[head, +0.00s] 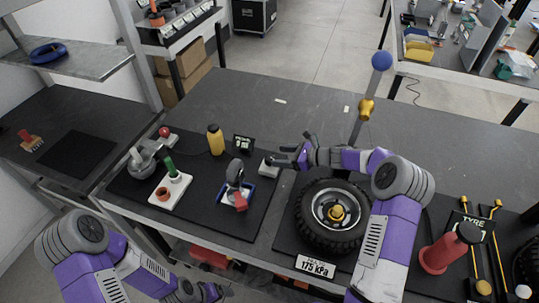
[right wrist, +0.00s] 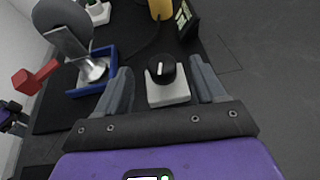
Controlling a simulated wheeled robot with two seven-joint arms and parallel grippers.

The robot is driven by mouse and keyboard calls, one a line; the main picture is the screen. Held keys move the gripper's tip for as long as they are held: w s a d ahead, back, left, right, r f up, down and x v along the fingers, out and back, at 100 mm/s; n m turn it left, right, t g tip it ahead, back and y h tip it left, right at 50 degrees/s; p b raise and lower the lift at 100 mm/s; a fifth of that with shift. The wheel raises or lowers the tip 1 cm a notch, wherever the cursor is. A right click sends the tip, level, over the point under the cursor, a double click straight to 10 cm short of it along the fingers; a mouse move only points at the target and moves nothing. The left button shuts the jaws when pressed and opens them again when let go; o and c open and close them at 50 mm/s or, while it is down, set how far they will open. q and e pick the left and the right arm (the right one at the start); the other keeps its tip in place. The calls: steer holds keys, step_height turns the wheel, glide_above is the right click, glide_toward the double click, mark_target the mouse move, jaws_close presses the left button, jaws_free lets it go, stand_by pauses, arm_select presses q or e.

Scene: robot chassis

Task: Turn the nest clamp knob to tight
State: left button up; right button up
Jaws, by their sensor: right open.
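The knob (right wrist: 161,68) is black and round with a short white pointer line, on a pale block. It sits between the fingers of my right gripper (right wrist: 160,76) in the right wrist view, with dark gaps on both sides. In the head view the pale block (head: 267,169) shows at the mat's right edge, just beside my right gripper (head: 283,158). That gripper is open and holds nothing. The blue-framed nest (head: 222,194) with a grey part and red handle (head: 241,201) stands left of the knob. My left gripper (head: 208,292) is low at the bottom; its jaws are unclear.
A small black display (head: 242,143) and yellow bottle (head: 215,140) stand behind the knob. A tyre (head: 305,226) lies to the right, under my right arm. A post with a blue ball (head: 382,61) rises behind it. The back of the table is mostly clear.

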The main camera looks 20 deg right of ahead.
mark_target(271, 158)
steer(key=shift+f, duration=0.55)
steer(key=b+x, duration=0.1)
steer(key=x, duration=0.6)
steer(key=c, duration=0.9)
steer(key=m+t+h+b, duration=0.1)
steer(key=b, duration=0.2)
steer(key=m+t+h+b, duration=0.1)
steer(key=m+b, duration=0.1)
steer(key=b, duration=0.1)
steer(key=shift+w+d+h, duration=0.15)
steer(key=shift+d+h, duration=0.05)
steer(key=shift+h, duration=0.1)
steer(key=shift+c, duration=0.2)
steer(key=shift+t+b, duration=0.3)
steer(key=shift+r, duration=0.1)
steer(key=o, duration=0.9)
